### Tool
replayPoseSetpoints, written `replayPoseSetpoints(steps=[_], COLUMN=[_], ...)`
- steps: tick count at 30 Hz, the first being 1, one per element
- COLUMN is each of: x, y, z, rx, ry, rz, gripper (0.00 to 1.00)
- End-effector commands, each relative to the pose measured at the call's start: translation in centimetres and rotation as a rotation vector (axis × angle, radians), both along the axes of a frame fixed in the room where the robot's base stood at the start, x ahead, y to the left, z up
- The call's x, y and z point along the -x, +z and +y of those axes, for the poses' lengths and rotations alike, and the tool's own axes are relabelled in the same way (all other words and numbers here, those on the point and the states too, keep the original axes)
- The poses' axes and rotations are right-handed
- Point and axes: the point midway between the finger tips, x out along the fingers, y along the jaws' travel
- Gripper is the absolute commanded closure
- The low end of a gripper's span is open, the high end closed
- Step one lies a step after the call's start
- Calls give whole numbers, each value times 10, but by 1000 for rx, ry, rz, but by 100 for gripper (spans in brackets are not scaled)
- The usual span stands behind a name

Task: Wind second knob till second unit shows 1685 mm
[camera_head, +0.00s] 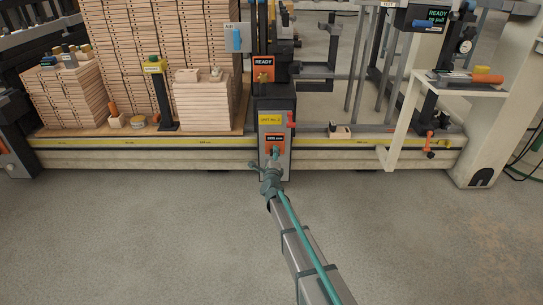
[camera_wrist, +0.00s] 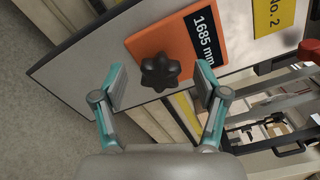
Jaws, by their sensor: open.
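The second unit (camera_head: 273,125) stands on the rail in the middle of the head view, with a yellow "No. 2" label that also shows in the wrist view (camera_wrist: 274,14). Its display (camera_wrist: 203,38) reads 1685 mm. The black lobed knob (camera_wrist: 160,71) sits on the orange plate (camera_wrist: 145,43) beside the display. My gripper (camera_wrist: 160,90) is open, with one finger on each side of the knob and visible gaps to it.
A red lever (camera_head: 291,120) sticks out at the unit's right side. Stacks of boards (camera_head: 203,105) stand left of the unit. A yellow scale (camera_head: 100,142) runs along the rail. A white bracket (camera_head: 400,120) stands at the right. The floor in front is clear.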

Motion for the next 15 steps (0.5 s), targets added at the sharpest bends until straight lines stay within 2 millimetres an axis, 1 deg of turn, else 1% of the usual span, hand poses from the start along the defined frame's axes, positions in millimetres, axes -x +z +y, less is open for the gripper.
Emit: replayPoseSetpoints(steps=[5,15], x=[9,54], y=[0,1], z=[0,-1], rx=[0,0], ry=[0,1], rz=[0,1], gripper=[27,27])
